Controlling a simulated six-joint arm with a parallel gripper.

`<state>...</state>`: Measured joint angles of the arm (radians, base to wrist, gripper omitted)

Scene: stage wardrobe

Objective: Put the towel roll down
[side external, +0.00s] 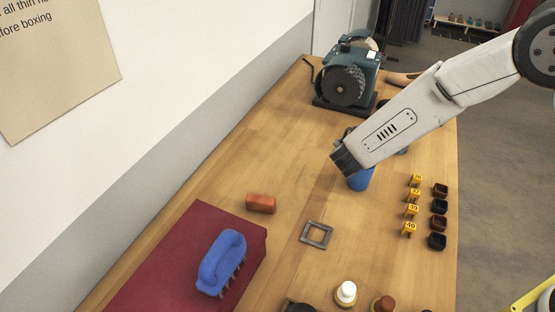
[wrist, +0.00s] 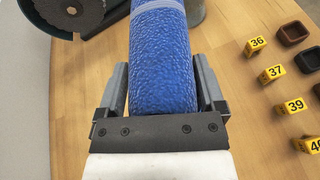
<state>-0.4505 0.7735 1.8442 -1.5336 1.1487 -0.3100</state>
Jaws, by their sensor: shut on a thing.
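The towel roll (wrist: 161,62) is blue with a textured surface and a paler band near its top in the wrist view. My gripper (wrist: 162,85) is shut on it, with one dark finger on each side. In the side external view the blue towel roll (side external: 361,179) shows just below my gripper (side external: 347,160), mostly hidden by the arm. I cannot tell whether its lower end touches the wooden table (side external: 283,172).
A green machine with a dark wheel (side external: 345,85) stands at the back. Yellow number markers (side external: 411,210) and small dark trays (side external: 438,222) line the right side.

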